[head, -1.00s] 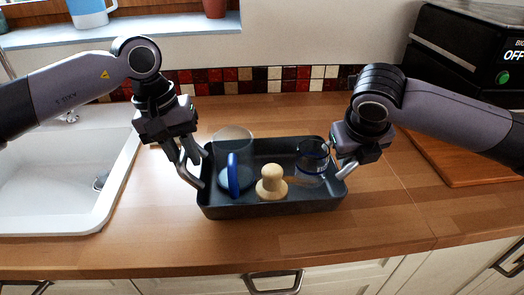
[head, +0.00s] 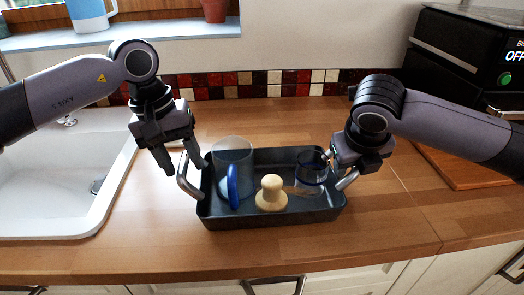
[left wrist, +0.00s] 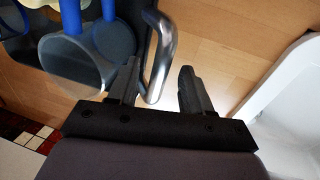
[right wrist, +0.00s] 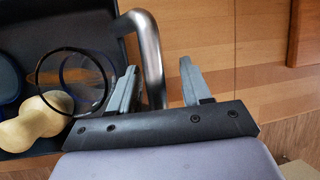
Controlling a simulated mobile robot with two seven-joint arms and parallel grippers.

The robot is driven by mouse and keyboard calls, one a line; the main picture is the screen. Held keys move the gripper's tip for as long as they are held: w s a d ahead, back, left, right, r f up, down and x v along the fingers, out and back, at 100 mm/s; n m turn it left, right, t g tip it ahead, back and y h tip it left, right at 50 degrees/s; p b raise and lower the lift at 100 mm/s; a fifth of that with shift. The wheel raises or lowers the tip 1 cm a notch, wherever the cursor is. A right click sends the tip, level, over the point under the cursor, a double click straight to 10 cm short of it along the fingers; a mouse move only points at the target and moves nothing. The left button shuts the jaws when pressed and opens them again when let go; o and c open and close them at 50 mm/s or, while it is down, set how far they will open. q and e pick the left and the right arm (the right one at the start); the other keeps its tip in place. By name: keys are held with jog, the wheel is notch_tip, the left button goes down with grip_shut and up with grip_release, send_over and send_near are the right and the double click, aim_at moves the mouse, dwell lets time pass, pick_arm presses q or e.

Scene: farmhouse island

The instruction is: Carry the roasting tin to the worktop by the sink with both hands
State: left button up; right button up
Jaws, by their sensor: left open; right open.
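The dark roasting tin (head: 270,216) stands on the wooden worktop, just right of the sink. It holds a clear vessel with a blue handle (head: 233,185), a pale wooden knobbed piece (head: 271,195) and a small glass jar (head: 311,172). My left gripper (head: 182,168) is open at the tin's left handle (head: 188,180); in the left wrist view the metal handle (left wrist: 161,50) shows between its spread fingers. My right gripper (head: 341,172) is open at the right end; in the right wrist view the right handle (right wrist: 148,50) passes between its fingers, nearer one finger.
The white sink (head: 55,190) lies to the left. A tiled strip (head: 290,84) runs along the wall behind. A black appliance (head: 460,60) and a wooden board (head: 460,165) are at the right. Worktop is clear behind and right of the tin.

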jog(key=shift+a, duration=0.1)
jog(key=shift+r, duration=0.25)
pick_arm(q)
notch_tip(320, 180, up, 7)
jog(key=a, duration=0.1)
jog(key=shift+a+f, duration=0.15)
jog(key=shift+a, duration=0.1)
pick_arm(e)
jog(key=v, duration=1.1)
jog(key=shift+s+r, duration=0.25)
pick_arm(q)
jog(key=shift+s, duration=0.1)
